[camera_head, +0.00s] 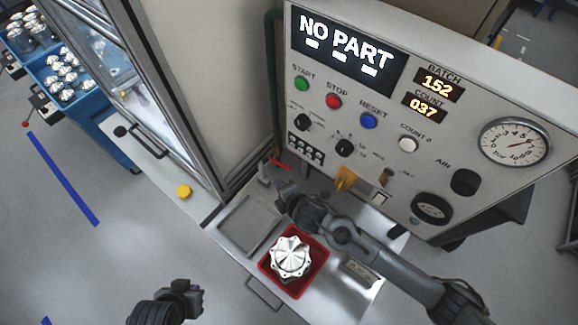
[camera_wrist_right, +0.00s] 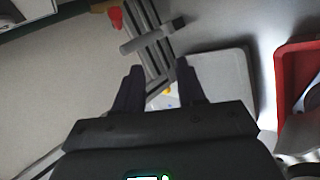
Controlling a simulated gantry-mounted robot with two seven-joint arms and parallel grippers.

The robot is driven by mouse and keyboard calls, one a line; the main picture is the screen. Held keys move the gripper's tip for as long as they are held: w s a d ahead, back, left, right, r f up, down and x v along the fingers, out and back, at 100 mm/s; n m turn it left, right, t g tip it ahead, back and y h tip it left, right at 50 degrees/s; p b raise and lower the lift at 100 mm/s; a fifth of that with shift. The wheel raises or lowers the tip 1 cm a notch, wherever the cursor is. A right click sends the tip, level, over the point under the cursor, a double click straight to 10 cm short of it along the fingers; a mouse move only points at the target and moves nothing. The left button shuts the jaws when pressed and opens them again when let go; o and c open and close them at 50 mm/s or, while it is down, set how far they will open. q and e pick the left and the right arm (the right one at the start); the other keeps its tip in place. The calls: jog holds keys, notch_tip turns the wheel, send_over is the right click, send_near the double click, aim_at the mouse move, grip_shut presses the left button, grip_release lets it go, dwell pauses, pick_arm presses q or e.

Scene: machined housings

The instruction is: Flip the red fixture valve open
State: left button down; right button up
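The red fixture valve handle (camera_head: 279,163) is a thin red lever at the foot of the control panel's left side, beside a small grey post. In the right wrist view, a small red piece (camera_wrist_right: 116,17), apparently this handle, shows at the top, beyond the fingers and left of a grey cylinder. My right gripper (camera_head: 283,192) is close to the valve, on its near side, and apart from it. Its two fingers also show in the wrist view (camera_wrist_right: 158,80), spread with nothing between them. My left gripper (camera_head: 190,292) is low at the left, away from the valve; its fingers are unclear.
A silver machined housing (camera_head: 291,257) sits in a red tray (camera_head: 272,284) on the bench, below my right forearm. A grey tray (camera_head: 246,222) lies left of it. The control panel (camera_head: 398,190) stands close behind the arm. A machine doorway frame (camera_head: 175,95) rises at left.

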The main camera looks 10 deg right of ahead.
jog(key=s+a+f+n+g+h+b, duration=0.1)
jog(key=a+f+n+h+b, duration=0.15)
jog(key=n, duration=0.55)
jog(key=s+a+f+n+h+b, duration=0.1)
jog(key=a+f+n+h, duration=0.2)
jog(key=n, duration=0.5)
jog(key=w+d+r+n+t+h+b, duration=0.1)
jog(key=w+d+r+n+t+h, duration=0.35)
jog(key=n, duration=0.75)
jog(key=w+d+f+h, duration=0.1)
jog(key=w+d, duration=0.3)
jog(key=w, duration=0.4)
jog(key=shift+w+h+b, duration=0.2)
jog(key=shift+h+b, duration=0.1)
grip_shut()
